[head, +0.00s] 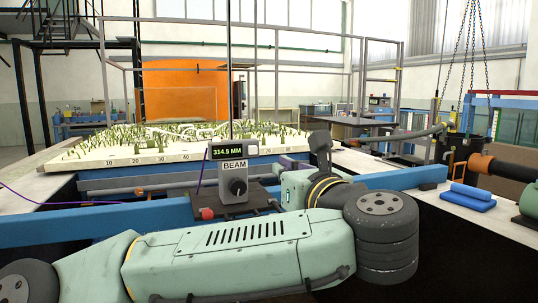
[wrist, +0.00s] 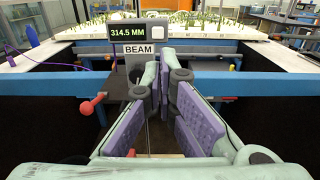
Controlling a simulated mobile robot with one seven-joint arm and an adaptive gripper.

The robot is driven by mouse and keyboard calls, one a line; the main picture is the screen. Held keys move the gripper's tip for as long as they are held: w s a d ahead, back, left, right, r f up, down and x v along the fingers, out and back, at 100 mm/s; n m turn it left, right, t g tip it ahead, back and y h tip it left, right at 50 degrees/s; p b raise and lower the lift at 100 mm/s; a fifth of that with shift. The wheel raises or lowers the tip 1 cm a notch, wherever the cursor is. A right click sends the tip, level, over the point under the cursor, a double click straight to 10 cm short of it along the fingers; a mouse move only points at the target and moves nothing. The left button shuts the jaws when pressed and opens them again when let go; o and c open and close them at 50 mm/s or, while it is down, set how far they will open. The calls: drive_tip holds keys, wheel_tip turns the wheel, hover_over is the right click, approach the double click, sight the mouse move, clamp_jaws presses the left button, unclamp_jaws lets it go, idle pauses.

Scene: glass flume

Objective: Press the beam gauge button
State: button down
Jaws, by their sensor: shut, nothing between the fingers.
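The beam gauge (head: 233,170) is a grey box labelled BEAM on a dark base plate on the blue beam. Its display (head: 227,152) reads 314.5 MM in green. A round dark knob-like part (head: 237,187) is on its front; I cannot tell whether this is the button. In the wrist view the display (wrist: 140,30) and BEAM label (wrist: 139,49) show beyond my gripper (wrist: 165,76). My gripper is shut and empty, its purple-padded fingers pointing toward the gauge. They hide much of the gauge's lower front. I cannot tell whether they touch it.
A red ball-ended lever (wrist: 92,105) sits left of my gripper. The blue beam (head: 90,226) runs across the front. A planted model bed (head: 120,153) with a numbered scale lies behind. Blue rolled items (head: 470,196) lie on the right ledge.

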sight(255, 151)
drive_tip(key=p+x, duration=0.4)
drive_tip(key=x, duration=0.9)
drive_tip(key=shift+w+a, duration=0.15)
drive_tip(key=shift+w, duration=0.35)
